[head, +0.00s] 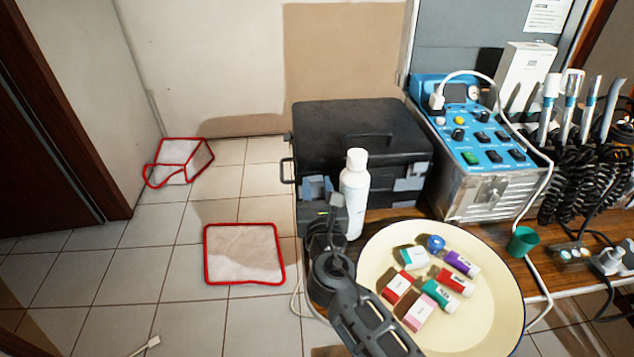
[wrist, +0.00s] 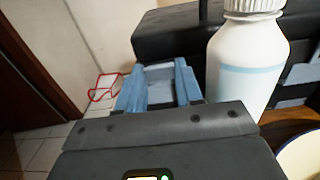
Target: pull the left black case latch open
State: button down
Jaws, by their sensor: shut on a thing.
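The black case (head: 350,125) stands on the wooden table with its lid down. Its left latch (head: 317,188) is a grey-blue piece on the front face, left of the white bottle; it also shows in the wrist view (wrist: 160,90), just beyond my gripper. The right latch (head: 408,184) is at the case's right front. My gripper (head: 325,212) is at the left latch, shut on it.
The white bottle (head: 355,192) stands close to the right of my gripper, also in the wrist view (wrist: 245,65). A cream tray (head: 490,325) with several small boxes is at the front right. A blue control unit (head: 470,125) stands right of the case.

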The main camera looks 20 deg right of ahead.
jog(key=shift+s+a+f, duration=0.1)
jog(key=shift+s+f, duration=0.1)
jog(key=shift+f, duration=0.3)
jog(key=shift+s+f, duration=0.15)
jog(key=shift+f, duration=0.4)
jog(key=c, duration=1)
grip_release()
jog(key=shift+c, duration=0.2)
jog(key=o, duration=0.3)
jog(key=shift+w+r, duration=0.1)
jog(key=shift+r, duration=0.15)
jog(key=v, duration=0.8)
